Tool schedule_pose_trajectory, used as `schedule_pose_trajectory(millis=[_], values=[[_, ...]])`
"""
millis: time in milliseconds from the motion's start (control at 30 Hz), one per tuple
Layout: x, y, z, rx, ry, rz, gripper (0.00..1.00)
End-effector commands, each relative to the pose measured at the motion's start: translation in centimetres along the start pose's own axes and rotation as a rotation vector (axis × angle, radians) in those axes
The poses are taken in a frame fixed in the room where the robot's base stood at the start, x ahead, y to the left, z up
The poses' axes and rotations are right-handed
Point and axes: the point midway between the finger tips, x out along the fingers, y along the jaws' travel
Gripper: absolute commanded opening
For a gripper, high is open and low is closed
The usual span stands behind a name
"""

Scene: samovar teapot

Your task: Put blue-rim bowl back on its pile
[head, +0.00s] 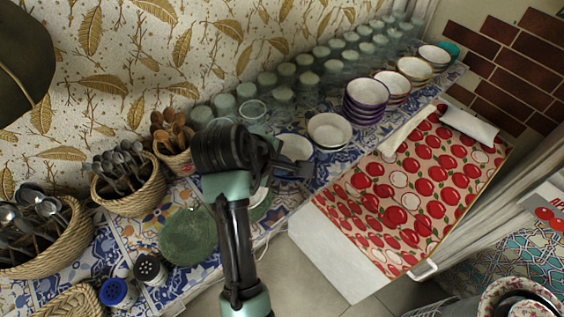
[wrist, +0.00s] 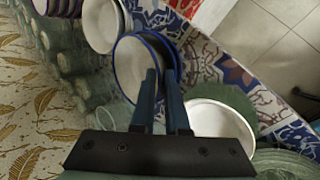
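The blue-rim bowl (head: 296,145) is white inside with a dark blue rim. It is at the counter's middle in the head view, partly hidden by my gripper. In the wrist view the blue-rim bowl (wrist: 132,68) lies at the fingertips, with a second blue arc along its right side. My gripper (head: 292,168) is at the bowl's near side. Its fingers in the wrist view (wrist: 162,75) are close together on either side of the bowl's wall and look shut on it. Whether the bowl touches anything beneath is hidden.
A cream bowl (head: 329,130) and purple-rim pile (head: 365,98) stand to the right. Several glasses (head: 310,80) line the wall. An apple-patterned cloth (head: 400,200) is to the right.

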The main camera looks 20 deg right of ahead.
Motion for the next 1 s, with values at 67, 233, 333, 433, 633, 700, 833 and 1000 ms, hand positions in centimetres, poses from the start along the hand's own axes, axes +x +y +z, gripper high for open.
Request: schedule_pose_trajectory(millis=[67, 233, 333, 433, 633, 700, 833, 1000], values=[[0.6, -1.1, 0.0, -0.013, -0.008, -0.029, 0.41], [-0.3, -1.0, -0.1, -0.014, -0.006, -0.025, 0.41], [-2.0, -0.9, -0.2, -0.012, -0.001, -0.018, 0.41], [-4.3, -0.6, -0.2, -0.009, 0.002, -0.01, 0.41], [-9.8, 0.0, -0.1, -0.006, 0.004, -0.004, 0.41], [-11.2, 0.1, 0.0, -0.005, 0.004, -0.004, 0.41], [-12.4, 0.1, 0.0, -0.004, 0.003, -0.004, 0.41], [-13.0, 0.1, 0.1, -0.001, 0.002, -0.002, 0.41]])
